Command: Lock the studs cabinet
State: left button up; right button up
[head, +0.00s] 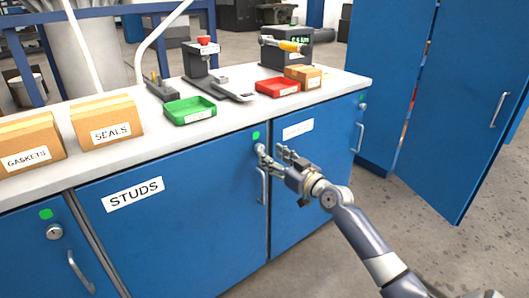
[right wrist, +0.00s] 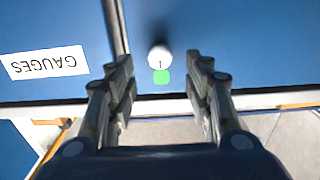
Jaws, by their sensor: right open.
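The studs cabinet (head: 180,215) is a blue door under the worktop, shut, with a white STUDS label (head: 133,194). Its round metal lock (head: 260,149) is at the door's upper right, under a green marker (head: 256,135). My right gripper (head: 272,150) is in front of this lock and partly covers it. In the right wrist view the pale lock knob (right wrist: 160,55), with a short dark line on it, and the green marker (right wrist: 162,77) show between the open fingers (right wrist: 160,65), apart from both. My left gripper is out of view.
A neighbouring cabinet with a GAUGES label (right wrist: 45,63) adjoins on the right. The door handle (head: 262,186) is just below my gripper. The worktop (head: 225,118) holds a green tray (head: 190,111), a red tray (head: 278,87) and boxes. A tall blue cabinet stands open at right.

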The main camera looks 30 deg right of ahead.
aim_at(262, 149)
jog(key=w, duration=0.3)
jog(key=shift+w+a, duration=0.1)
jog(key=shift+w, duration=0.1)
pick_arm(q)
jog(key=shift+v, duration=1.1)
pick_arm(e)
jog(key=shift+w+a, duration=0.1)
jog(key=shift+w, duration=0.55)
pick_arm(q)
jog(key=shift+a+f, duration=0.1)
pick_arm(e)
jog(key=c, duration=1)
